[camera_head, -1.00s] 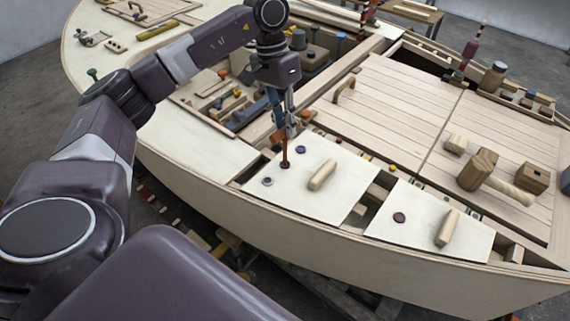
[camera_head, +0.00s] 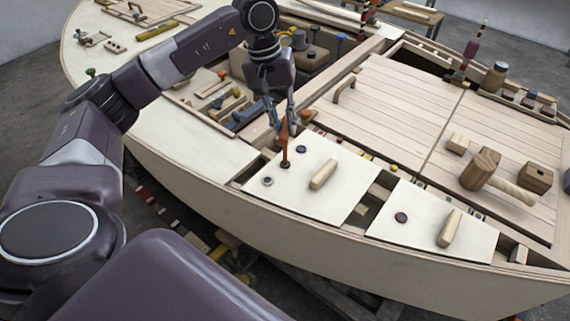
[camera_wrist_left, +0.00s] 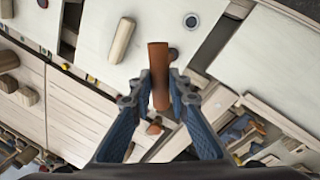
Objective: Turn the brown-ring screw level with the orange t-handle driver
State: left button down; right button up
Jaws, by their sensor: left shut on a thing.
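My left gripper (camera_head: 286,120) is shut on the orange t-handle driver (camera_head: 285,141), which it holds nearly upright over the left pale panel. The driver's orange handle (camera_wrist_left: 158,70) shows between the fingers in the left wrist view. Its tip meets a dark, brownish screw (camera_head: 285,165) on that panel, which I take for the brown-ring screw. The shaft covers part of the screw, so I cannot tell how level it is. A grey-ringed screw (camera_head: 268,181) and a dark bluish one (camera_head: 302,149) are nearby. My right gripper is not in view.
A wooden grip bar (camera_head: 323,174) stands on the same panel, right of the driver. The right pale panel (camera_head: 425,240) has a reddish-brown screw (camera_head: 401,218) and another bar (camera_head: 449,228). A mallet (camera_head: 497,182) lies on the planked deck. Open tool compartments lie behind the gripper.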

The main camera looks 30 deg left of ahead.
pick_arm(q)
jog(key=shift+s+f+n, duration=0.1)
jog(key=shift+n, duration=0.8)
jog(key=shift+n, duration=0.3)
jog(key=n+t+y, duration=0.1)
jog(key=n, duration=0.3)
jog(key=shift+n, duration=0.4)
